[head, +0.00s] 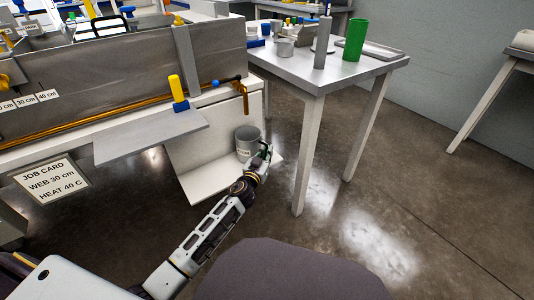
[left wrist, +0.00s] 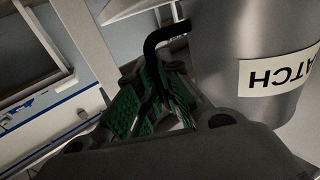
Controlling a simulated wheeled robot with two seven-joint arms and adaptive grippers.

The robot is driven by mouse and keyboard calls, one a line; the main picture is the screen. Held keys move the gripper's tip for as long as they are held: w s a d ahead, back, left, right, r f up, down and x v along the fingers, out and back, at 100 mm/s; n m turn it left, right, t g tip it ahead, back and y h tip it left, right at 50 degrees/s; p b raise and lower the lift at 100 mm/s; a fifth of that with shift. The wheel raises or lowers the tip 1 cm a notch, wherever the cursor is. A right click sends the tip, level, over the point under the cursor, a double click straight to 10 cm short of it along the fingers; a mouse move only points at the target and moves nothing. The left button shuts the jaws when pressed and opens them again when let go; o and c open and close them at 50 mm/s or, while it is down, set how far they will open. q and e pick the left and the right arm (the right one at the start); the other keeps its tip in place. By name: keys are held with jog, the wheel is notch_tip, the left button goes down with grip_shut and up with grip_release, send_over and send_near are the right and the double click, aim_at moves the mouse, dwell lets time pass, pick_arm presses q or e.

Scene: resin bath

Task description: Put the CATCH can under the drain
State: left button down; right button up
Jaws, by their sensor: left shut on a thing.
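The CATCH can (head: 247,138) is a grey metal can with a white label, upright over the low white shelf (head: 200,175) below the bath. I cannot tell whether it rests there. The drain (head: 244,98) is a brass pipe with a blue-tipped lever on the bath's right end, above the can in the picture. My left gripper (head: 265,153) is at the can's right side. In the left wrist view the gripper (left wrist: 150,100) is shut on the can's black handle (left wrist: 165,38); the can (left wrist: 245,40) is close beside its fingers. My right gripper is out of view.
A grey ledge (head: 150,137) with a yellow-topped post juts out left of the can. A metal table (head: 310,78) with a green cylinder (head: 356,40) stands at right, its front leg (head: 307,155) near my gripper. Open floor (head: 400,170) lies further right.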

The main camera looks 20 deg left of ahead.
pick_arm(q)
jog(key=shift+f, duration=0.1)
jog(key=c, duration=1.6)
grip_release()
jog(key=s+p, duration=0.1)
jog(key=s, duration=1.1)
jog(key=shift+a+p, duration=0.4)
jog(key=shift+a, duration=0.05)
